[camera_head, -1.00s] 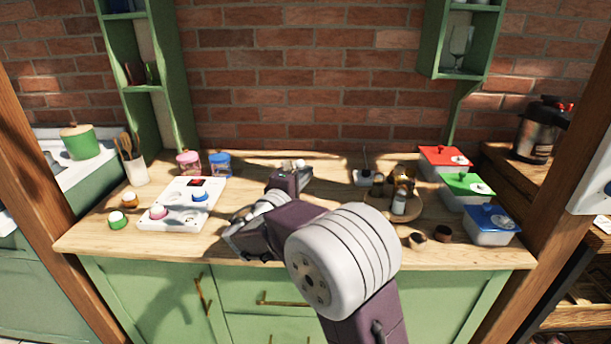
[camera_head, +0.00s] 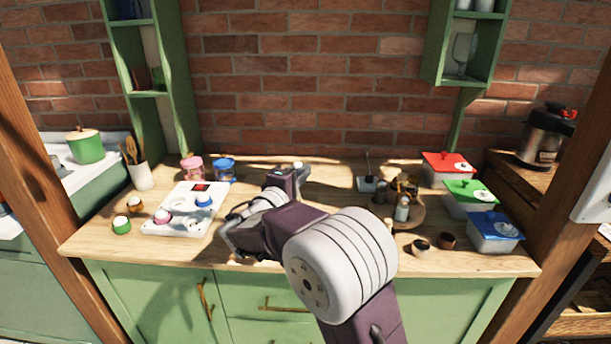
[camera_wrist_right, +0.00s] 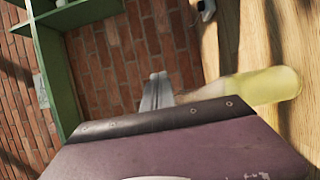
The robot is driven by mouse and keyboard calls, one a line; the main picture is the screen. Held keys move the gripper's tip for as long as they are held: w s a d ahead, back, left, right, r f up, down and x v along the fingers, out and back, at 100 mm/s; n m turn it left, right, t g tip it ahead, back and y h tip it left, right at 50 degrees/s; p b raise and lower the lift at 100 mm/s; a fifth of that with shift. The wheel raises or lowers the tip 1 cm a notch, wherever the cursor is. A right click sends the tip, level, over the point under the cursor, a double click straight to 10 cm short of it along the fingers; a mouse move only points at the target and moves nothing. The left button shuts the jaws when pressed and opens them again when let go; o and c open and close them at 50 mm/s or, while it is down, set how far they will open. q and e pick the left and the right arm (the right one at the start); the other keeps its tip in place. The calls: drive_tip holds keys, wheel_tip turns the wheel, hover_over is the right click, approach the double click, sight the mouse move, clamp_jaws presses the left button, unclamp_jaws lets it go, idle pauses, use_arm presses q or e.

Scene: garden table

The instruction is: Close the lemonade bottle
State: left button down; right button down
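A blurred bottle with pale yellow contents (camera_wrist_right: 265,86), likely the lemonade bottle, lies across the right of the right wrist view, over the wooden counter. Its narrow end points left, close to my fingers; I cannot tell whether they touch. I cannot make it out in the head view, where my right arm covers the middle of the counter. My right gripper (camera_wrist_right: 157,88) shows two grey fingers close together, apparently shut, with nothing visible between them. In the head view its tip (camera_head: 299,168) is over the back middle of the counter. My left gripper is not in view.
A white tray (camera_head: 165,228) with small cups stands left, near pink-lidded (camera_head: 192,168) and blue-lidded (camera_head: 224,169) jars. A round wooden board (camera_head: 413,219) holds small bottles at right. Red (camera_head: 447,162), green (camera_head: 470,192) and blue (camera_head: 494,226) lidded boxes line the right end.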

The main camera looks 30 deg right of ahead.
drive_tip(key=shift+w+a+r, duration=0.15)
idle(0.3)
drive_tip(key=shift+w+a+r, duration=0.2)
drive_tip(key=shift+w+a, duration=0.1)
drive_tip(key=shift+w, duration=0.1)
drive_tip(key=shift+s+d+r+b, duration=0.1)
drive_tip(key=shift+s+d+b, duration=0.3)
drive_tip(key=shift+s+b, duration=0.1)
drive_tip(key=shift+a, duration=0.1)
